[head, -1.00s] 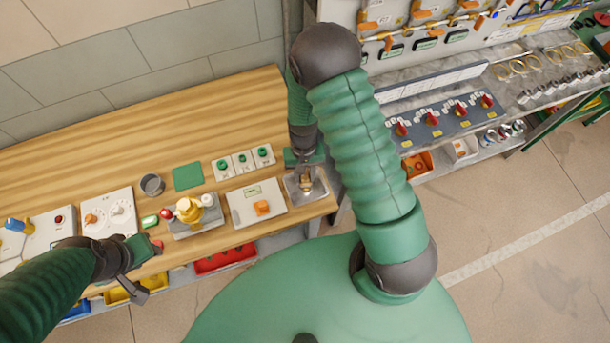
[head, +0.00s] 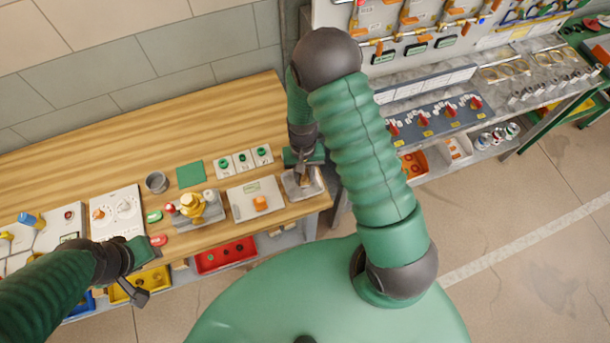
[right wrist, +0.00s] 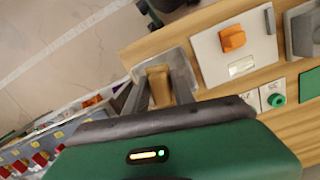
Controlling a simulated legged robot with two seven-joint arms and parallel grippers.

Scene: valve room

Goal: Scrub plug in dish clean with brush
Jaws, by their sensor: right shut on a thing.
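The grey metal dish (head: 313,190) sits at the right front corner of the wooden bench. It also shows in the right wrist view (right wrist: 184,57). My right gripper (head: 302,172) points down over the dish. In the right wrist view its two dark fingers (right wrist: 160,92) are shut on a tan block (right wrist: 158,84), which looks like the brush; its lower end is inside the dish. I cannot make out the plug, as the fingers and block cover much of the dish. My left gripper (head: 138,272) hangs at the bench's front edge, away from the dish; its fingers are unclear.
A white panel with an orange knob (head: 260,203) lies just left of the dish. A brass valve (head: 192,205), a grey cup (head: 157,182) and a green pad (head: 190,174) stand farther left. A red bin (head: 226,255) is below. The bench's back is clear.

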